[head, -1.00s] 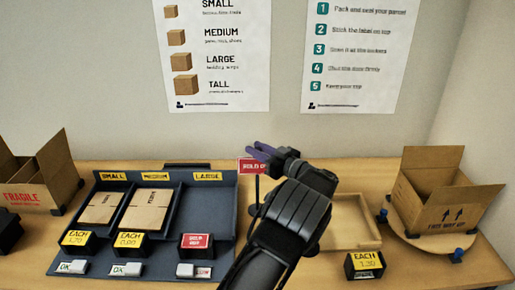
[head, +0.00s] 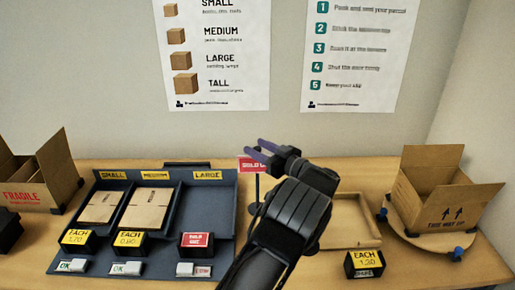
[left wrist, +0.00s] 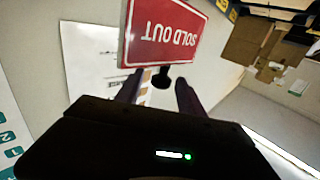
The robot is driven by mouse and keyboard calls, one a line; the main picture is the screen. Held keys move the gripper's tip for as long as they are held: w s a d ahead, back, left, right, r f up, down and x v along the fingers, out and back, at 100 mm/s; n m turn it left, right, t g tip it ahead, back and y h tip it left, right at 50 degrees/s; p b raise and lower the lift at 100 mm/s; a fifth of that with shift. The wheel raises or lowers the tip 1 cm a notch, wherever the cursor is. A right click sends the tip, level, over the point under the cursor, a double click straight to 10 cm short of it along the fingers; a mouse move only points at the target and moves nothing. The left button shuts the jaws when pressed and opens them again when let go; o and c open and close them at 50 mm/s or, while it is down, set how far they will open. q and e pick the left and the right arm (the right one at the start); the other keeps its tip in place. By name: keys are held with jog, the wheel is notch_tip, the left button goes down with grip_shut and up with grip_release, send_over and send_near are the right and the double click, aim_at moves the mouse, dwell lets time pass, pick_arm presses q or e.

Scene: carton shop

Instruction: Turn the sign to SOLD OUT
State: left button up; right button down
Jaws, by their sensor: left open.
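A small red sign (head: 249,164) on a thin dark post stands behind the tray's right edge. Its SOLD OUT face shows in the head view, partly hidden by my gripper. In the left wrist view the red sign (left wrist: 163,36) reads SOLD OUT upside down, just beyond the fingertips. My left gripper (head: 262,150) is open, its purple fingers beside the sign's right side; in the left wrist view the open fingers (left wrist: 158,90) have the post end between or behind them. I cannot tell whether they touch it. My right gripper is not in view.
A dark tray (head: 215,225) holds flat cartons in its small and medium bays; the large bay is empty. A red sold-out tag (head: 197,245) stands before it. A shallow wooden tray (head: 350,245) and an open carton (head: 440,195) are at right, a FRAGILE carton (head: 50,175) at left.

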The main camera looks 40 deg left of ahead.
pick_arm(q)
jog(key=d+b, duration=0.1)
jog(key=d, duration=0.6)
jog(key=shift+s+d, duration=0.15)
jog(key=shift+s, duration=0.25)
